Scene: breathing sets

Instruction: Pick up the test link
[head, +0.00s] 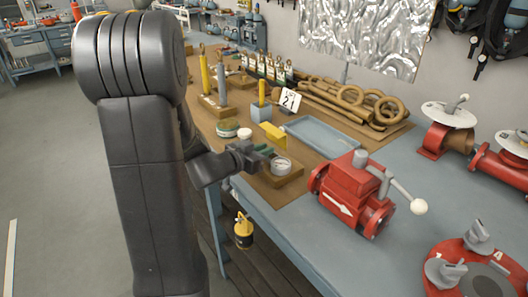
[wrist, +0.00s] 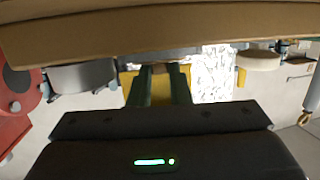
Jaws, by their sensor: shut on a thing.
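The test link appears to be the yellow piece (head: 272,134) at the wooden gauge block (head: 284,178) near the table's front edge. My gripper (head: 266,151) reaches it from the left, just above the block. In the wrist view, my gripper (wrist: 164,72) has its two dark green fingers shut with a narrow gap, and yellow (wrist: 128,78) shows around and behind their tips. The fingers hide much of the held part. I cannot tell whether it is clear of the block.
A round gauge (head: 281,165) sits on the block. A red valve (head: 354,190) with a lever stands close right. A blue tray (head: 322,136), a small blue holder (head: 261,114) and a number card (head: 290,101) stand behind. A yellow lantern-like item (head: 243,231) hangs below the table edge.

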